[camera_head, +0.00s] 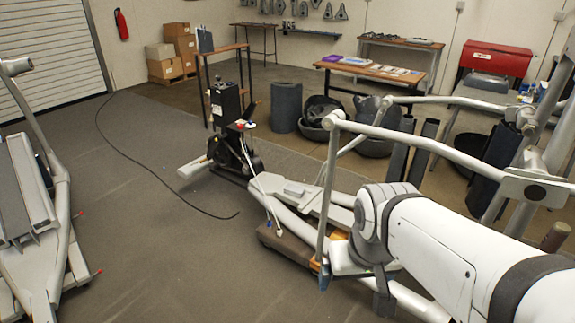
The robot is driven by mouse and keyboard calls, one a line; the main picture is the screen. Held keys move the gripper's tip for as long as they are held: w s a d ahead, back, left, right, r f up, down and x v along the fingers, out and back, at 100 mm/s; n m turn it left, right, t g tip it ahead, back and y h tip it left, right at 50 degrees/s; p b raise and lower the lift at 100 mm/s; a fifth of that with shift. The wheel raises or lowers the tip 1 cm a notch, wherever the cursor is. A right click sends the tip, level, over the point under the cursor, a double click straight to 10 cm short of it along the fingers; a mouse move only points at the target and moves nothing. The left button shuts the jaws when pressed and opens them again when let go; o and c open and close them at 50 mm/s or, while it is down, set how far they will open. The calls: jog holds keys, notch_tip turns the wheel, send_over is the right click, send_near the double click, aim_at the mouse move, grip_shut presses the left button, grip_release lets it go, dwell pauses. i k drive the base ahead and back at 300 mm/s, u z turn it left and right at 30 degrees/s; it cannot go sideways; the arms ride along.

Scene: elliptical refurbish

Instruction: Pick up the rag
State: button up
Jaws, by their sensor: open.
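I cannot make out a rag anywhere in the head view. My white arm comes in from the lower right. My gripper (354,294) is at the arm's end, pointing down over the base of the grey elliptical machine (296,222). Its two fingers look spread apart, with nothing visible between them. My arm and gripper hide part of the machine's base and the floor behind them. Small orange patches show near the gripper, but I cannot tell what they are.
A second machine (30,220) stands at the left. A black cable (135,160) lies on the open floor between. Behind are a workbench (372,70) with papers, a red toolbox (497,60), dark round bins (322,115) and cardboard boxes (165,68). Metal handlebars rise around my arm.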

aim_at(291, 189)
jog(key=k, duration=0.5)
jog(key=u, duration=0.65)
jog(key=i, duration=2.9)
jog(key=u, duration=0.9)
jog(key=i, duration=0.85)
jog(key=z, duration=0.05)
